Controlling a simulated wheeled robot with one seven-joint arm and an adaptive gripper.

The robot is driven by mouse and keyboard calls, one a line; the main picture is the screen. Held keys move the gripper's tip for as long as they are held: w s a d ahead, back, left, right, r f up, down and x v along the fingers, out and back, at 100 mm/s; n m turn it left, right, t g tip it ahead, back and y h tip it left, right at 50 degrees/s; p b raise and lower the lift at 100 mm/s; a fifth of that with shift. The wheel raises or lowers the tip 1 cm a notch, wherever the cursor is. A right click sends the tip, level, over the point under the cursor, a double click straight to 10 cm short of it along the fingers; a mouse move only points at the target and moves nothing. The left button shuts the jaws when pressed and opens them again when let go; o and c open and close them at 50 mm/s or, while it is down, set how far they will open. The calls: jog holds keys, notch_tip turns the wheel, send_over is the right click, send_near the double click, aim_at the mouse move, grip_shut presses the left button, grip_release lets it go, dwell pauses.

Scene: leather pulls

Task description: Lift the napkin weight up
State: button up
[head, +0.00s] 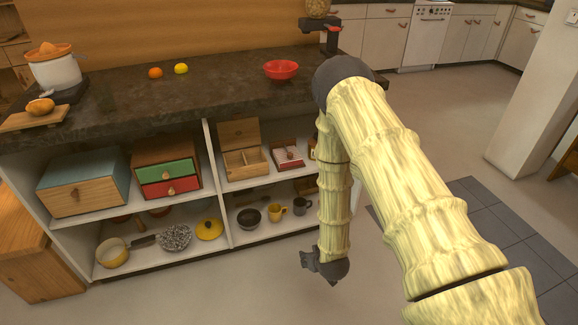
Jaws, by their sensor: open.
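The napkin weight (290,154) looks like a small reddish-brown piece with a knob. It lies on white napkins in a red-brown holder (276,160), on the upper shelf of the right cabinet bay. My gripper (316,270) is the dark end piece at the bottom of my hanging forearm. It is open and small in view, with its jaws partly hidden. It is below and to the right of the napkin holder in the picture, in front of the cabinet and apart from the weight. I see nothing held in it.
Below are a dark bowl (249,218), a yellow mug (276,212) and a grey mug (300,206). The dark countertop (220,95) overhangs the shelves. My forearm hides the bay's right side. Floor in front is clear.

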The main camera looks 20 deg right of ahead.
jog(key=w+d+r+t+b, duration=0.1)
jog(key=w+d+t+b, duration=0.2)
jog(key=w, duration=0.8)
jog(key=w+r+t+b, duration=0.15)
jog(key=w+b, duration=0.35)
jog(key=w, duration=0.5)
jog(key=n+t+b, duration=0.1)
jog(key=t+b, duration=0.4)
jog(key=t, duration=0.1)
send_near(291, 156)
jog(key=shift+g+y, duration=0.25)
jog(key=shift+y, duration=0.05)
jog(key=w+b, duration=0.1)
jog(key=w, duration=0.4)
jog(key=w+b, duration=0.1)
jog(key=w, duration=0.4)
jog(key=shift+r, duration=0.2)
jog(key=shift+w+r, duration=0.1)
jog(key=shift+w, duration=0.6)
grip_shut()
